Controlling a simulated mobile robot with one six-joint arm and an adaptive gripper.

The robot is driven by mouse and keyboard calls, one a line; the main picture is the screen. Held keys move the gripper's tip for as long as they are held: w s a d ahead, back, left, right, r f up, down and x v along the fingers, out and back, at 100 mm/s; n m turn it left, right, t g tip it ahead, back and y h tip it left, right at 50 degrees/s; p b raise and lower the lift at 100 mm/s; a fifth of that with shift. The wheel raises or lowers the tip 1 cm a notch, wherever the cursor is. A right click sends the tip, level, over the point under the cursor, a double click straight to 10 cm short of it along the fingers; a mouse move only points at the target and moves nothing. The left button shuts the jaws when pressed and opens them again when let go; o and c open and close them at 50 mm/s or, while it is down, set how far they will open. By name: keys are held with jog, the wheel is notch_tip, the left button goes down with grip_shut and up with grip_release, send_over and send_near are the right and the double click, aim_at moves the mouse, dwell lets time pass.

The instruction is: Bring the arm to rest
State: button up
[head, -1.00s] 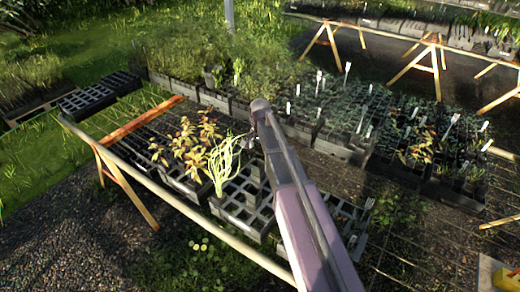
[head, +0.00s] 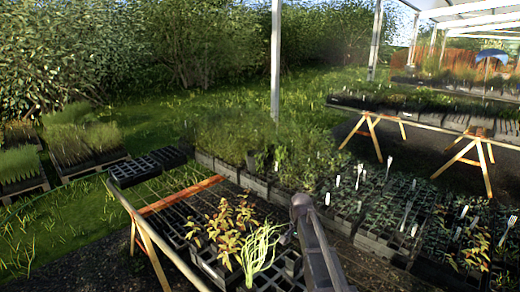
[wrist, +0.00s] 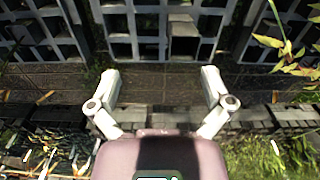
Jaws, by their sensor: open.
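My gripper (wrist: 160,88) is open and empty in the wrist view, with its two pale fingers wide apart. It points down over a strip between dark grey trays; one grid-like tray (wrist: 122,48) lies beyond the fingertips, with a dark square block (wrist: 185,40) in it. In the head view my arm (head: 318,245) reaches up from the bottom edge, and its upper end stands right of a pale green stringy plant (head: 258,250). The gripper itself cannot be made out in the head view.
Orange-leaved plants (head: 222,228) stand in trays on the slatted bench, left of my arm. Potted seedlings with white labels (head: 385,195) fill the right side. A metal post (head: 276,60) rises behind the bench. Open grass (head: 60,225) lies to the left.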

jog(key=s+n, duration=0.8)
jog(key=s, duration=1.2)
jog(key=shift+s+d, duration=0.35)
jog(key=shift+d, duration=0.05)
jog(key=c, duration=0.6)
